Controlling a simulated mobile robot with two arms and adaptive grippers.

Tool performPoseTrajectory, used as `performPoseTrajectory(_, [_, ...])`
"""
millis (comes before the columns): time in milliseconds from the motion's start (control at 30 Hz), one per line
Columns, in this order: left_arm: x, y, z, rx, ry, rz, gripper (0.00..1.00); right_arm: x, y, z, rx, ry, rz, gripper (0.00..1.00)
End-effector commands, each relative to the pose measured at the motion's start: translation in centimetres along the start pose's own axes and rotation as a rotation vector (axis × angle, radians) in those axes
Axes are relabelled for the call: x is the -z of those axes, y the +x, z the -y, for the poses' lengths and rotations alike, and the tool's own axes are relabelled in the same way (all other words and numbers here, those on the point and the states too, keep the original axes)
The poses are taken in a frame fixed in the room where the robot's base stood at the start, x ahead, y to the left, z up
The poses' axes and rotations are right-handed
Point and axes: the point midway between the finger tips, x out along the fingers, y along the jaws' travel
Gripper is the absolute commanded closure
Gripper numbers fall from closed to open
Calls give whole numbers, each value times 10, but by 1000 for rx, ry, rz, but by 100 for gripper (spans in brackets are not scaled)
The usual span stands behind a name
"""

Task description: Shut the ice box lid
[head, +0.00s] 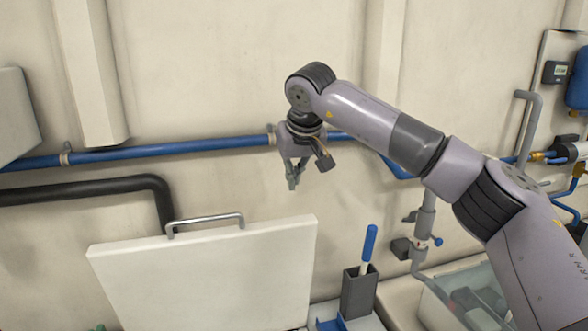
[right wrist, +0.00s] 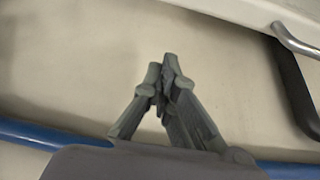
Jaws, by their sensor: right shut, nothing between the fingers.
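The ice box lid (head: 205,275) is a white panel standing raised, tilted up toward the wall, in the lower left of the head view. A metal bar handle (head: 205,220) runs along its top edge. The handle also shows at the upper right of the right wrist view (right wrist: 296,42), with a strip of the lid's edge (right wrist: 240,10) beside it. My right gripper (head: 292,185) is shut and empty, pointing down above and to the right of the lid, apart from it. Its closed fingers fill the middle of the wrist view (right wrist: 168,72). The ice box body is out of view below. My left gripper is not in view.
A blue pipe (head: 180,150) and a black hose (head: 80,190) run along the wall behind the lid. A grey holder (head: 358,292) with a blue-handled tool (head: 369,243) stands right of the lid. A clear bin (head: 465,300) sits further right.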

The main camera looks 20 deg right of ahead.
Motion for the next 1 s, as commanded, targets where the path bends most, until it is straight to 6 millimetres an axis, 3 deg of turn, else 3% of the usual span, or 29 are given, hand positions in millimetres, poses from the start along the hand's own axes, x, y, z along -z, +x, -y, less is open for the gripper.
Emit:
performPoseTrajectory(133, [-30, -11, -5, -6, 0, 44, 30, -1, 34, 1, 0, 0, 7, 100])
performPoseTrajectory(267, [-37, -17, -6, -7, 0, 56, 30, -2, 59, 1, 1, -2, 4, 100])
performPoseTrajectory(600, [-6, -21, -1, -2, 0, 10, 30, -34, 45, 0, 2, 0, 1, 100])
performPoseTrajectory(1000, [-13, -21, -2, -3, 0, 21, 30, -39, 44, 1, 2, 1, 1, 100])
